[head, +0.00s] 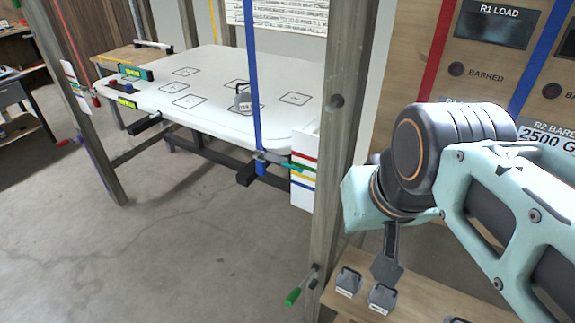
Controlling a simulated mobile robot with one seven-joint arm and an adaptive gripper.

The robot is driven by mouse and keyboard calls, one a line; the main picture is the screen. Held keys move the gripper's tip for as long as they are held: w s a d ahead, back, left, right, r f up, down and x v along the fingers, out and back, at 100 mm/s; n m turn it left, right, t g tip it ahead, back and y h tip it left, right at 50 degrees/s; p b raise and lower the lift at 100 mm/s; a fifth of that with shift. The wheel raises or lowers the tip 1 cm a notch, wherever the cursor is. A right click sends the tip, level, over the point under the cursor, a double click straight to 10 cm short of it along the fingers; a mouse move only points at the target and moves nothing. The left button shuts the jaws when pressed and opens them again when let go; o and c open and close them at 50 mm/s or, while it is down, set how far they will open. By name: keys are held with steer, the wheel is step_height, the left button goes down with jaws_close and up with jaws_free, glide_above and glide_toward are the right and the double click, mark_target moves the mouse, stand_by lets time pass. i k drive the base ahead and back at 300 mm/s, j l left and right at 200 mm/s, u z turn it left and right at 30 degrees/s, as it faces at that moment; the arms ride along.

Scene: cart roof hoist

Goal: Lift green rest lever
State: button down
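A lever with a green grip (292,296) sticks out low on the near wooden post (335,150), its grip pointing down to the left. I cannot read a label on it. My gripper (388,270) hangs down from my arm, to the right of this lever and apart from it. Only one dark finger shape shows, over small grey weights (382,298) on a low wooden shelf. I cannot tell whether it is open, or whether it touches a weight.
A white roof panel (210,85) hangs between wooden posts, with a grey weight (242,102) on it. A blue strap (253,70) runs to its near edge. A red-gripped lever (64,142) is on the left post. A wooden panel (480,75) stands right. Concrete floor (190,240) is clear.

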mark_target(292, 297)
steer(key=k+l+u, duration=0.2)
steer(key=k, duration=0.7)
steer(key=k+u, duration=0.15)
steer(key=k, duration=0.75)
